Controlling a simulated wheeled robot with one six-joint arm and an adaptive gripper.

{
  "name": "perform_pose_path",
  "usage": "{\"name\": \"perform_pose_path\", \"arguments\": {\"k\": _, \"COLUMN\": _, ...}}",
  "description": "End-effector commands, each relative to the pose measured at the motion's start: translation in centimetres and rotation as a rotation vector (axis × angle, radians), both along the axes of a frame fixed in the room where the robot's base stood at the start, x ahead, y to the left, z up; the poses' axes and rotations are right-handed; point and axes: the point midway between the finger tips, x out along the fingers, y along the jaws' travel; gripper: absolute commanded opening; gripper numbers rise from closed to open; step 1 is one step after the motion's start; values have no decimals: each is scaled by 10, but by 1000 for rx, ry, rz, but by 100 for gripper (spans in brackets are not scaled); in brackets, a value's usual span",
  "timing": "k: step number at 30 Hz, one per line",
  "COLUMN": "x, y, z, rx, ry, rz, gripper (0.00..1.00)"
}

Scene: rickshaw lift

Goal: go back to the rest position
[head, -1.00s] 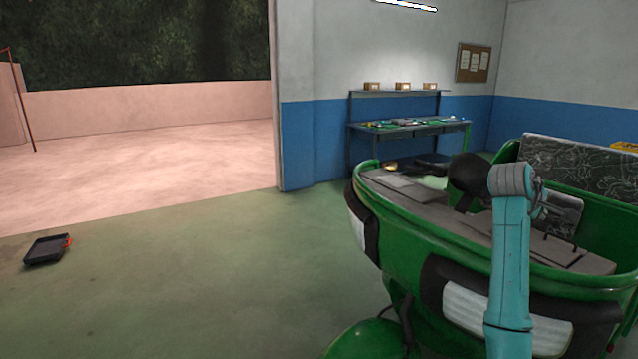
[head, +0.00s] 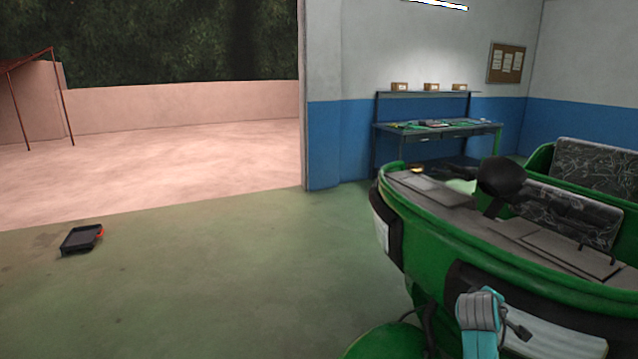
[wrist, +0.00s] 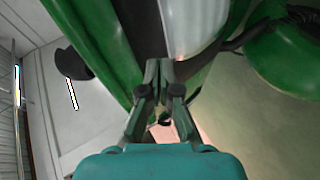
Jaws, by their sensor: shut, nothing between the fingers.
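My teal arm (head: 478,325) shows at the bottom of the head view, low in front of the green rickshaw (head: 425,215). A small dark part beside its grey joint is probably my gripper, but it is too small to tell there. In the wrist view my gripper (wrist: 160,68) shows its two dark fingers close together, shut, with nothing held. The rickshaw's green body (wrist: 100,35) and a pale panel (wrist: 188,28) fill much of the view beyond the fingertips. I cannot tell from the wrist view how far the fingertips are from the body.
A black tray (head: 82,239) with a red part lies on the floor at the left. A workbench (head: 435,130) stands against the back wall. A rounded green part (head: 385,342) is low beside my arm.

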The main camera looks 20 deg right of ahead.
Motion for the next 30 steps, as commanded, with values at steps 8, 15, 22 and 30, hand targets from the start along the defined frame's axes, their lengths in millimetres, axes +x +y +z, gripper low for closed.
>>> {"name": "perform_pose_path", "arguments": {"k": 8, "x": -13, "y": 97, "z": -92, "rx": 59, "ry": -114, "rz": 138, "gripper": 0}}
{"name": "perform_pose_path", "arguments": {"k": 15, "x": -44, "y": 181, "z": -148, "rx": 136, "ry": -223, "rz": 242, "gripper": 0}}
{"name": "perform_pose_path", "arguments": {"k": 22, "x": -90, "y": 257, "z": -183, "rx": 234, "ry": -327, "rz": 327, "gripper": 0}}
{"name": "perform_pose_path", "arguments": {"k": 30, "x": -159, "y": 336, "z": -201, "rx": 373, "ry": -445, "rz": 407, "gripper": 0}}
